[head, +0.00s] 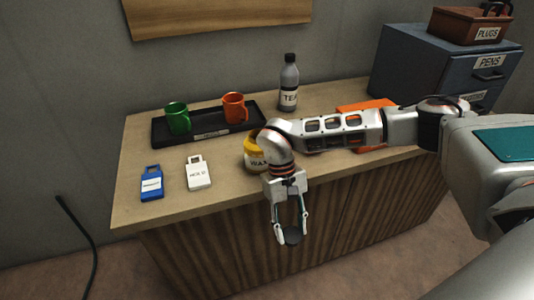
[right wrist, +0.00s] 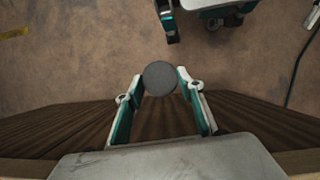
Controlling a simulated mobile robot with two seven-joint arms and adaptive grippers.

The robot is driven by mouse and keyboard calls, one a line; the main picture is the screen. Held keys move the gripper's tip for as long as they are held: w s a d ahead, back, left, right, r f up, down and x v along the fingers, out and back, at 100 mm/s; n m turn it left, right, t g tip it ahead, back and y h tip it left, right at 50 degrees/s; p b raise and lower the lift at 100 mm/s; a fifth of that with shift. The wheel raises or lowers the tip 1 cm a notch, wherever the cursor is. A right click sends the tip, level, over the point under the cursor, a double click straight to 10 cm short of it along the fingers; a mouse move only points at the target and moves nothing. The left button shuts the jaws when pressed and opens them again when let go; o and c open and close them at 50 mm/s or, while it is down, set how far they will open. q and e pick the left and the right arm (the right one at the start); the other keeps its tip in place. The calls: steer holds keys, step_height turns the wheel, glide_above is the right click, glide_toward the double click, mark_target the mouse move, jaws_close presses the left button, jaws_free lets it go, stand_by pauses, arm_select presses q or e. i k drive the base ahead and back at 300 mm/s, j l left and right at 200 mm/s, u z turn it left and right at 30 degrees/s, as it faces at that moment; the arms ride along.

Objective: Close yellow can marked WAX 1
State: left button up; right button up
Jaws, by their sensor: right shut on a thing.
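The yellow can (head: 252,157) with a white label reading WAX stands upright on the cabinet top near its front edge, in the head view. My right arm hides its right side and part of its top, so I cannot tell how its mouth stands. My right gripper (head: 290,236) hangs pointing down, in front of the cabinet and below its top edge, to the right of the can. It is shut on a dark grey round disc (right wrist: 160,78), held between its fingertips in the right wrist view.
A black tray (head: 212,141) holds a green mug (head: 178,118) and an orange mug (head: 235,107). Blue (head: 152,184) and white (head: 198,173) tags lie left of the can. A bottle (head: 289,84) stands behind; a drawer cabinet (head: 430,75) is at back right.

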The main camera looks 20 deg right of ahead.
mark_target(255, 162)
steer(key=k+l+u, duration=0.1)
steer(key=l, duration=0.3)
steer(key=k+l+u, duration=0.1)
steer(key=l, duration=0.3)
steer(key=k+l+u, duration=0.1)
steer(key=l, duration=0.25)
steer(key=k+l+u, duration=0.1)
steer(key=l, duration=0.3)
